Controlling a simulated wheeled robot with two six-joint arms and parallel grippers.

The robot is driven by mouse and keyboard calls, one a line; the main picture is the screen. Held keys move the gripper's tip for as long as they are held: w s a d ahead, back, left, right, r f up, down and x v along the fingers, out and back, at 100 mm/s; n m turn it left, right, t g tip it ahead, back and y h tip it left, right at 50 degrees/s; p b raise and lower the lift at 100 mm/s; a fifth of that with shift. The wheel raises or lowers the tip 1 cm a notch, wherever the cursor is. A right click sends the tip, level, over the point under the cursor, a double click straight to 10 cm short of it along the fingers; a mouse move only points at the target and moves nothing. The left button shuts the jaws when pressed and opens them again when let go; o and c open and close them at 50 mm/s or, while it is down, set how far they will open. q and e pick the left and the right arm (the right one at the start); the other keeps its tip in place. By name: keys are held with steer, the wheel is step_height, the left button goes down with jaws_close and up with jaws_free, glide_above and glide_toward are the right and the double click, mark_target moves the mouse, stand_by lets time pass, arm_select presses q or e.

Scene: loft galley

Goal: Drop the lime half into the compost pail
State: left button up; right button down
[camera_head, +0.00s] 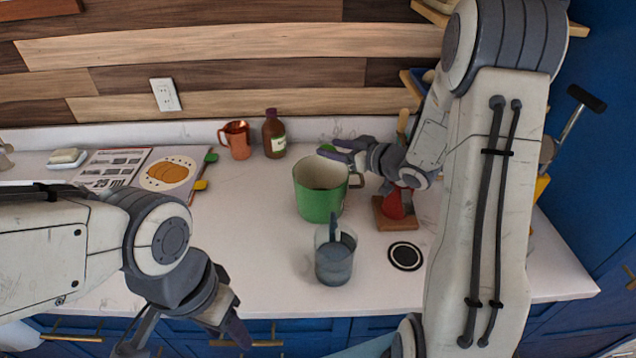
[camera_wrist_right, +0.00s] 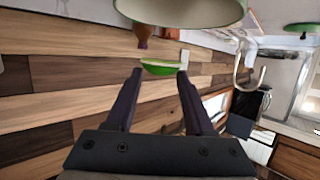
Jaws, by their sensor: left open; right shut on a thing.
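The lime half (camera_head: 327,148) is green and shows at the tips of my right gripper (camera_head: 338,151). In the right wrist view the lime half (camera_wrist_right: 160,68) sits between the two fingertips of my right gripper (camera_wrist_right: 160,73), which is shut on it. The green compost pail (camera_head: 318,205), pale inside, stands upright on the counter. In the head view the lime half shows just above the pail's far rim; I cannot tell if it is over the opening. My left gripper (camera_head: 182,340) is open and empty at the counter's front edge.
A clear cup (camera_head: 335,262) with a grey utensil stands in front of the pail. A copper mug (camera_head: 236,140) and a brown bottle (camera_head: 274,134) are behind it. A black round coaster (camera_head: 405,257) lies to the right.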

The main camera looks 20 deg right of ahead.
step_height(320, 180, down, 6)
steer(key=b, duration=0.5)
steer(key=shift+d+r, duration=0.1)
steer(key=shift+r, duration=0.05)
steer(key=shift+c, duration=0.9)
jaws_free()
steer(key=s+d+r, duration=0.7)
steer(key=s+r, duration=0.1)
steer(key=r, duration=0.3)
steer(key=shift+s+d, duration=0.35)
steer(key=shift+s, duration=0.05)
